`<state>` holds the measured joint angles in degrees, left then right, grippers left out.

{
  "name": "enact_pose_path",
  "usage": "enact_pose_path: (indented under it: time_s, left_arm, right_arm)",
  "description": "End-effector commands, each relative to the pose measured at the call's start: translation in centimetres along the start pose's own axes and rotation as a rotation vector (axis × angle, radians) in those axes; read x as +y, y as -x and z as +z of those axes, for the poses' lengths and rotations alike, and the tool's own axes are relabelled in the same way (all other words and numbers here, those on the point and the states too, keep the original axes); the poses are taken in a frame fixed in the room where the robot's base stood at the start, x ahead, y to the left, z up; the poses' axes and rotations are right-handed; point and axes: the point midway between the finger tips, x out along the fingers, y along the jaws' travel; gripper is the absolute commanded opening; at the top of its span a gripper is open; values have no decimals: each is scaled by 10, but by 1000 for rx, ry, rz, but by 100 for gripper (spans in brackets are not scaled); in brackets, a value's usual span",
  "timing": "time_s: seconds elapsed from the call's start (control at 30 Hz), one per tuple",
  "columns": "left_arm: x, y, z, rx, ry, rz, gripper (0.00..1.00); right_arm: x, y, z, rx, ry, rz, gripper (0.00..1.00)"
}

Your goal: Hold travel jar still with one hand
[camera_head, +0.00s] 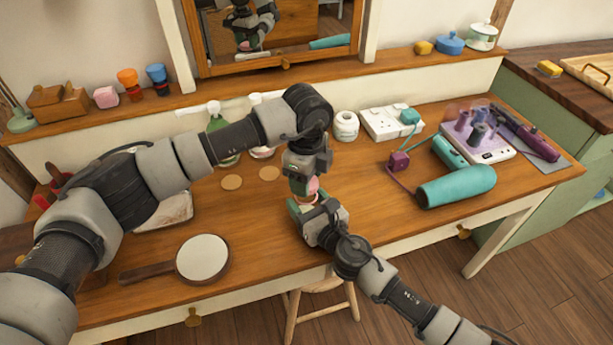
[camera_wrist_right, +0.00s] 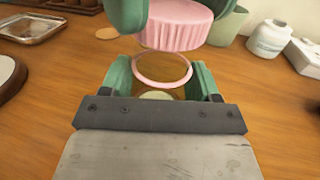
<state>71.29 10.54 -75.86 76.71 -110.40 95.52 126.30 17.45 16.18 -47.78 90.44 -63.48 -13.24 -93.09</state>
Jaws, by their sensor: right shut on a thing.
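The travel jar shows in the right wrist view as a round pink rim (camera_wrist_right: 163,83) with an amber inside and something pale low down. My right gripper (camera_wrist_right: 163,75) is shut around the jar, a green finger on each side; in the head view my right gripper (camera_head: 311,207) is over the table's front middle. A ribbed pink lid (camera_wrist_right: 178,22) is just above the jar's mouth and seems apart from it. My left gripper (camera_wrist_right: 178,12) has its green fingers on both sides of the lid. In the head view my left gripper (camera_head: 304,187) comes down from above and the lid (camera_head: 313,184) shows small.
On the wooden table (camera_head: 400,222) are a round hand mirror (camera_head: 203,258), a teal hair dryer (camera_head: 456,187), a white jar (camera_head: 345,125) and a white socket block (camera_head: 383,123).

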Motion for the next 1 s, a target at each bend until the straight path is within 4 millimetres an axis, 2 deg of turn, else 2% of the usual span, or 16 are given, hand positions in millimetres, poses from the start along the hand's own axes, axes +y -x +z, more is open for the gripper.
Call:
enact_pose_path:
  time_s: [0.17,0.4,0.63,0.67,0.83,1.0]
  left_arm:
    - [0,8,0,-1,0,-2,23]
    - [-1,37,0,-2,0,-3,23]
    - [0,40,0,0,0,0,23]
    - [0,40,0,0,0,0,23]
    - [0,40,0,0,0,0,23]
    - [0,40,0,0,0,0,23]
  right_arm:
    - [0,0,-1,1,0,1,0]
    - [0,0,-1,1,0,1,0]
    - [0,0,-1,1,0,1,0]
    - [0,0,-1,1,0,1,63]
    - [0,0,0,1,0,0,89]
    - [0,0,0,1,0,0,91]
